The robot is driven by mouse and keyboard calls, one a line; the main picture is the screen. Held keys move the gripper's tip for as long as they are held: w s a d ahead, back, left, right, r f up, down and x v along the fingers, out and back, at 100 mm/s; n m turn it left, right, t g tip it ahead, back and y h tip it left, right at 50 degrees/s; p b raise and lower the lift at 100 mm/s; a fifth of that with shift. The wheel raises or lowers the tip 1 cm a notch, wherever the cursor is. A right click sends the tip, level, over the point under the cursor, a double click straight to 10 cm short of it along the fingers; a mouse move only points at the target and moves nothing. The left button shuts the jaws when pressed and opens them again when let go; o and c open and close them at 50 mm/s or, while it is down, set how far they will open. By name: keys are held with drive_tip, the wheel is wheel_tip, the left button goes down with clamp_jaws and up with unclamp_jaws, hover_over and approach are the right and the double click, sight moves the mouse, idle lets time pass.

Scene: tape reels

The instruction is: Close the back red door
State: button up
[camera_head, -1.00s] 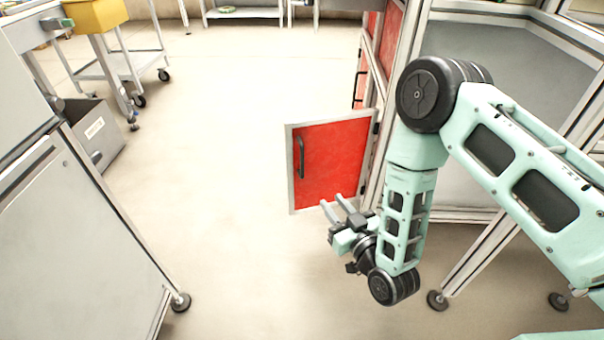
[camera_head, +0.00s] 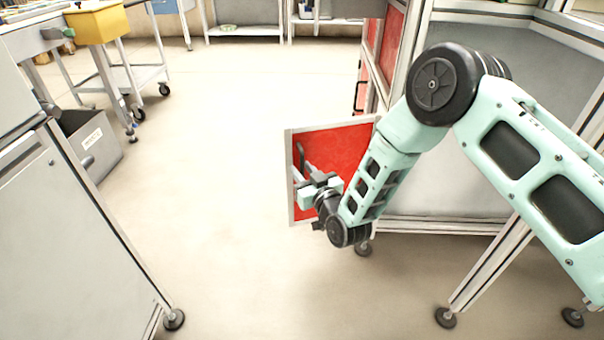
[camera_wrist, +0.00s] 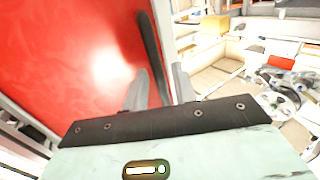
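The red door (camera_head: 338,148) with a pale metal frame stands open, swung out from the cabinet on the right in the head view. Its dark bar handle (camera_head: 300,158) is near the door's left edge. My gripper (camera_head: 301,175) is in front of the door beside the handle, its lower part covering some of the panel. In the wrist view the red panel (camera_wrist: 70,60) fills the left side and the handle (camera_wrist: 153,55) runs down towards my fingers (camera_wrist: 160,88).
More red doors (camera_head: 390,40) line the cabinet behind. A grey cabinet (camera_head: 70,230) stands at left, with a grey bin (camera_head: 92,140) and a wheeled cart (camera_head: 135,75) beyond. The floor (camera_head: 220,150) between is clear.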

drive_tip(key=shift+w+a, duration=0.25)
drive_tip(key=shift+w, duration=0.15)
clamp_jaws()
